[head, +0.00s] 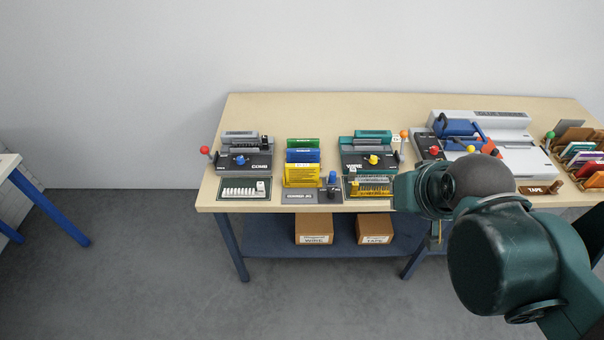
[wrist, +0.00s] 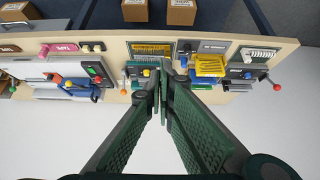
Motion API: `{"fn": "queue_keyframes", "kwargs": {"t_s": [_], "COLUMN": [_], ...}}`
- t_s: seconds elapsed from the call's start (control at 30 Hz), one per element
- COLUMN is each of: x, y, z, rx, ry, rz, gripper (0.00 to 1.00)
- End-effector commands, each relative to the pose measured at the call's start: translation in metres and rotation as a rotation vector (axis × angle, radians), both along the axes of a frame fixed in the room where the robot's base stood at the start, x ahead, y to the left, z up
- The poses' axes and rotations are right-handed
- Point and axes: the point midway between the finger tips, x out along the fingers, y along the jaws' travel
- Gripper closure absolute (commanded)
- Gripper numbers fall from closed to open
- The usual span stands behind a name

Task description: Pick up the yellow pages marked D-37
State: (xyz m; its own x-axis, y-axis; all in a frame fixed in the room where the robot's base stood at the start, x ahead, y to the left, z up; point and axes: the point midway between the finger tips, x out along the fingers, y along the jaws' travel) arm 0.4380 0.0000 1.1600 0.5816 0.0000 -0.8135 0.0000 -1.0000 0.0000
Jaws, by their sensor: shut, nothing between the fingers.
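In the head view, a yellow block of pages (head: 302,174) stands at the front of a row with blue and green ones, left of the middle of the table. It also shows in the wrist view (wrist: 209,66). A second yellow item (head: 371,187) lies on a tray before the teal WIRE machine; it shows in the wrist view too (wrist: 151,49). I cannot read D-37 on either. My gripper (wrist: 161,84) is shut and empty, its fingertips together.
The COMB machine (head: 246,158) and WIRE machine (head: 371,156) flank the coloured row. A grey machine (head: 500,135) and a rack of coloured items (head: 583,157) stand to the right. Two boxes (head: 314,229) (head: 374,229) sit on the lower shelf. The table's back strip is clear.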

Motion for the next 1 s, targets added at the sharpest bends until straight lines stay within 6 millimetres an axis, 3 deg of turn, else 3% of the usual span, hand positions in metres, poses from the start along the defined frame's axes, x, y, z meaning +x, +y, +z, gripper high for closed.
{"fn": "queue_keyframes", "kwargs": {"t_s": [0.4,0.63,1.0], "x": [0.0,0.0,0.001], "y": [0.0,0.0,0.0005], "z": [0.0,0.0,0.0006], "rx": [0.0,0.0,-0.002], "ry": [0.0,0.0,0.002], "rz": [0.0,0.0,0.005], "gripper": [1.0,0.72,0.72]}}
